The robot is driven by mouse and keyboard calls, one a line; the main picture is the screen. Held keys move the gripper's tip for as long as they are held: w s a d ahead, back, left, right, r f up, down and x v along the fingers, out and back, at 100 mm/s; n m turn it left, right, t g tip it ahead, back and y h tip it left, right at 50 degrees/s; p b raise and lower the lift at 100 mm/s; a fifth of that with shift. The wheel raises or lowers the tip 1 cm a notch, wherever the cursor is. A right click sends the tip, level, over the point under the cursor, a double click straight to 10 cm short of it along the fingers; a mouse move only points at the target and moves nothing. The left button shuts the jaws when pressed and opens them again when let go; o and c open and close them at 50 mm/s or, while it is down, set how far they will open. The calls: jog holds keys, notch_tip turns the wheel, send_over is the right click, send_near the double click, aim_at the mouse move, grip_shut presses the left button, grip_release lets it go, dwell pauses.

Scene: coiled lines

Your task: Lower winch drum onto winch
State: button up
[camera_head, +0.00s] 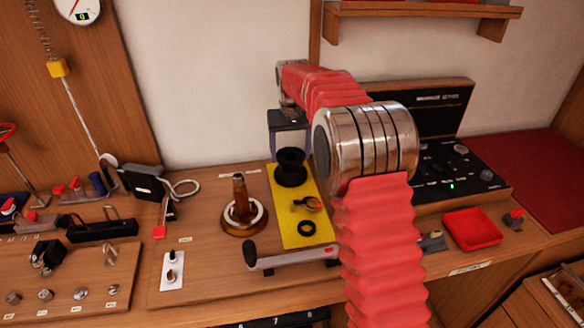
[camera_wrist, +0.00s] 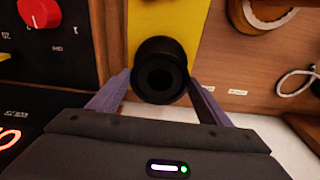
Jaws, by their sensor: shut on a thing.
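The black winch drum (camera_head: 290,172), a spool with a hollow centre, is at the far end of the yellow plate. My gripper (camera_head: 289,150) reaches down from above and is shut on it. In the wrist view the drum (camera_wrist: 162,78) is upright between the two fingers of my gripper (camera_wrist: 160,84). I cannot tell whether it touches the plate. A brown metal base with an upright post and a pale ring, likely the winch (camera_head: 239,214), stands left of the plate. Its edge shows at the top right of the wrist view (camera_wrist: 262,14).
The yellow plate (camera_head: 290,226) carries a small metal-and-orange part and a black ring (camera_head: 306,228). A crank handle (camera_head: 290,260) lies across its near end. A black control panel (camera_head: 455,165) and red tray (camera_head: 472,229) are to the right. Bare bench lies around the brown base.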

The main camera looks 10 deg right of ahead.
jog(key=shift+r, duration=0.45)
jog(key=shift+r, duration=1.05)
